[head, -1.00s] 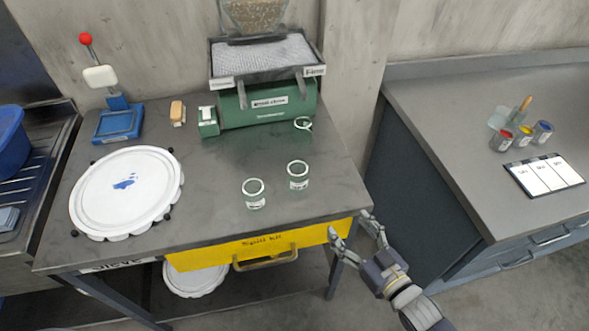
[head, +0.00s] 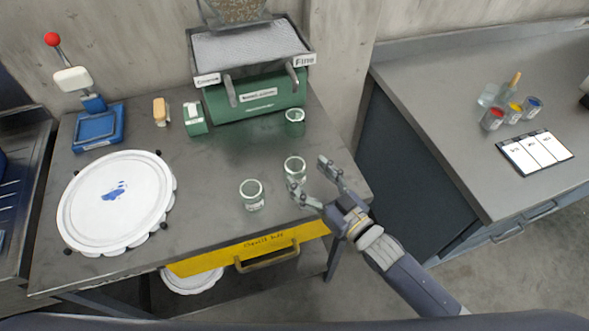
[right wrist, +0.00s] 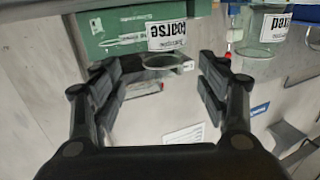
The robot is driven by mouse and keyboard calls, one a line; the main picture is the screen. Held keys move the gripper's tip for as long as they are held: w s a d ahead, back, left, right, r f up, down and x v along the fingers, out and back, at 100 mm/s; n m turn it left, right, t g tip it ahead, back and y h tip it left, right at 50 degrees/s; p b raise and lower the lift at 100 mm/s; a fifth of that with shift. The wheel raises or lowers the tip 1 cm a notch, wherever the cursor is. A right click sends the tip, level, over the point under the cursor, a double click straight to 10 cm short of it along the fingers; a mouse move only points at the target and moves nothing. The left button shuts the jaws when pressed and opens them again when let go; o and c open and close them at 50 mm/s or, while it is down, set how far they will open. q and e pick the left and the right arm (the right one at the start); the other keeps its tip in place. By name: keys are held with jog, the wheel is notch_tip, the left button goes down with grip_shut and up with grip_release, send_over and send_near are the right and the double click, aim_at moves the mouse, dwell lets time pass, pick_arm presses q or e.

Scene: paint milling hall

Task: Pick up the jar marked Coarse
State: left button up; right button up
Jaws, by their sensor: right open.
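In the right wrist view, a clear glass jar marked Coarse (right wrist: 166,38) shows between and beyond my fingers, its label upside down. In the head view, the jar lying ahead of my right fingers is the glass jar (head: 295,167) near the bench's right side; its label is too small to read there. My right gripper (head: 309,172) is open and empty, its fingers reaching toward this jar. They also show spread in the right wrist view (right wrist: 160,80). A second glass jar (head: 252,195) stands to the left and nearer. My left gripper is out of view.
A third jar (head: 295,122) stands by the green mill (head: 256,97). A white round lid (head: 117,203) covers the bench's left. A yellow drawer (head: 250,249) is along the front edge. Small paint cans (head: 514,109) stand on the right counter.

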aim_at(302, 171)
jog(key=p+x, duration=0.1)
jog(key=x, duration=0.2)
jog(key=shift+s+a+p, duration=0.1)
jog(key=shift+a+p, duration=0.1)
jog(key=shift+p, duration=0.15)
jog(key=shift+x, duration=0.9)
jog(key=shift+f, duration=0.2)
jog(key=c, duration=1.1)
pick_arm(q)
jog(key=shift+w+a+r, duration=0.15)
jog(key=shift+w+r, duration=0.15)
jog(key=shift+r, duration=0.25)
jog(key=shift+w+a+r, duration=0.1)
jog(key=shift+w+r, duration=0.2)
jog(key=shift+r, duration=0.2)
